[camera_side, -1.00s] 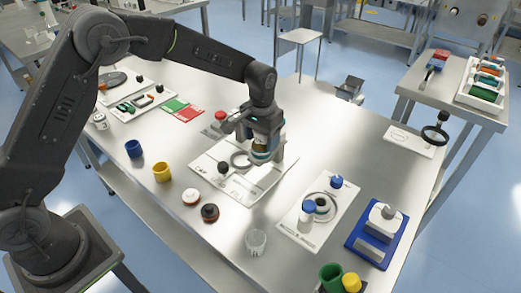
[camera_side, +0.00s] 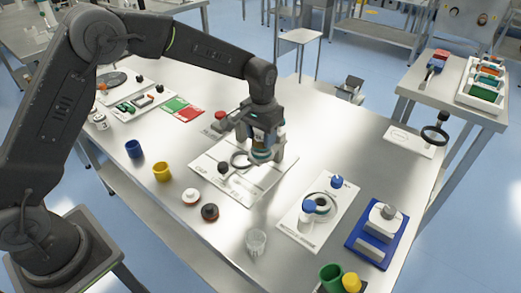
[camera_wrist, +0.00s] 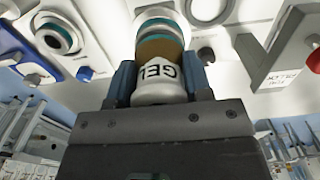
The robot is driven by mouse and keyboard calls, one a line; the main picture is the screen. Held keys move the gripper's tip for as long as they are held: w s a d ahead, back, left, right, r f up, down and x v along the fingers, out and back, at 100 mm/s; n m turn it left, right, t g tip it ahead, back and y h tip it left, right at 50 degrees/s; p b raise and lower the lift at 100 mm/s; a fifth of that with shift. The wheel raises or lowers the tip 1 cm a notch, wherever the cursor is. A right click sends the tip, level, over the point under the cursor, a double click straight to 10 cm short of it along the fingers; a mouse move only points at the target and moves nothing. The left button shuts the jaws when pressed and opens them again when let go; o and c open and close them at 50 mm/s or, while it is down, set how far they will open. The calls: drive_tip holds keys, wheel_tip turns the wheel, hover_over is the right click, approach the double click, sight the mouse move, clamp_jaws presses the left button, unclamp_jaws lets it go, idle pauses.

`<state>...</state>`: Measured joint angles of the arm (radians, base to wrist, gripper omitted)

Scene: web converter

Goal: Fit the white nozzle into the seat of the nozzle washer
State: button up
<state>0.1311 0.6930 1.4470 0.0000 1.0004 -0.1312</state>
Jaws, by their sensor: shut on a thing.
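My gripper (camera_side: 264,146) is shut on a container marked "GEL" (camera_wrist: 160,82), with a white end, a brown band and a teal ring. I hold it over the white board with black lettering (camera_side: 228,185); I cannot tell whether its lower end touches the board. Another white board (camera_side: 296,236) at the right carries a round ring seat (camera_side: 322,204), a blue knob (camera_side: 337,181) and a small white cylinder with a blue top (camera_side: 308,207). It may be the nozzle washer; its lettering is too small to read. I cannot tell for certain which piece is the white nozzle.
A blue fixture (camera_side: 364,257) stands at the right edge. Bare table lies between the boards.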

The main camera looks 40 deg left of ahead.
drive_tip(key=shift+r, duration=3.75)
drive_tip(key=d+f+m, duration=0.3)
drive_tip(key=d, duration=0.6)
drive_tip(key=d+f+m, duration=0.3)
drive_tip(key=d, duration=0.7)
drive_tip(key=shift+d+f, duration=0.3)
drive_tip(key=shift+f, duration=0.1)
drive_tip(key=shift+f, duration=2.7)
drive_tip(key=shift+f, duration=1.9)
